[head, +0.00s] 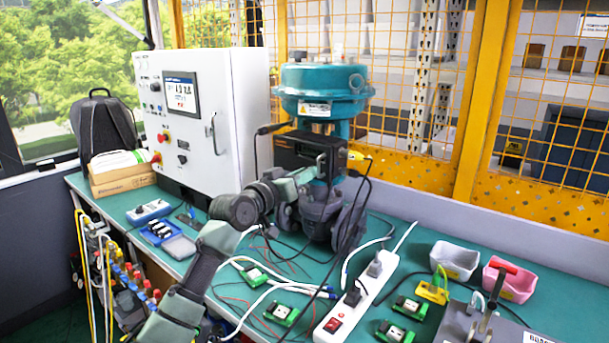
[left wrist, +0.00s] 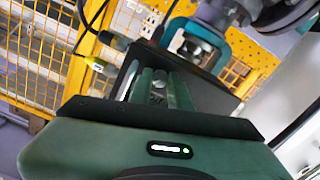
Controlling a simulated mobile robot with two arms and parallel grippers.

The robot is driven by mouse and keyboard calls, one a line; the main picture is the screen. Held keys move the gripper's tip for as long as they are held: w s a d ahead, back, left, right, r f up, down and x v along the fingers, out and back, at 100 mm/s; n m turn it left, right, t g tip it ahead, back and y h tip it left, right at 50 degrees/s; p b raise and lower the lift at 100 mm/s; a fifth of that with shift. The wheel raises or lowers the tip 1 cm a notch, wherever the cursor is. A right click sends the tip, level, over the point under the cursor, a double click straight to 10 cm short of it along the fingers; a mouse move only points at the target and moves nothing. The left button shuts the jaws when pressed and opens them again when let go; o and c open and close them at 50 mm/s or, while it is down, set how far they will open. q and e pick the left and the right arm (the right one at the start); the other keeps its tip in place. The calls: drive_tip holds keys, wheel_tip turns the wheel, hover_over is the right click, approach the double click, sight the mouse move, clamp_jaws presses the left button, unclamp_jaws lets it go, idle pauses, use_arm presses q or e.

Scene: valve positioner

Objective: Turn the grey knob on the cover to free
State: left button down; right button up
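The valve assembly has a teal actuator (head: 318,88) on top and a black positioner box (head: 293,150) below it. My left arm reaches up from the lower left, and my left gripper (head: 318,168) is at the positioner's front, mostly merged with dark parts there. In the left wrist view two green fingers (left wrist: 160,90) point at the black positioner (left wrist: 205,90), with a narrow gap between them. A small grey round part, perhaps the knob (left wrist: 158,87), shows in that gap. Whether the fingers touch it is unclear.
A white control cabinet (head: 205,115) stands left of the valve. Cables, small green boards (head: 281,313) and a white power strip (head: 352,305) lie on the teal bench. White (head: 455,262) and pink (head: 510,283) bins stand at right. A yellow mesh fence is behind.

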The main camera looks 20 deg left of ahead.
use_arm(q)
drive_tip(key=shift+n+p, duration=6.9)
drive_tip(key=shift+n, duration=2)
drive_tip(key=c, duration=1.6)
unclamp_jaws()
drive_tip(key=shift+b+v, duration=0.35)
drive_tip(key=shift+v, duration=3.6)
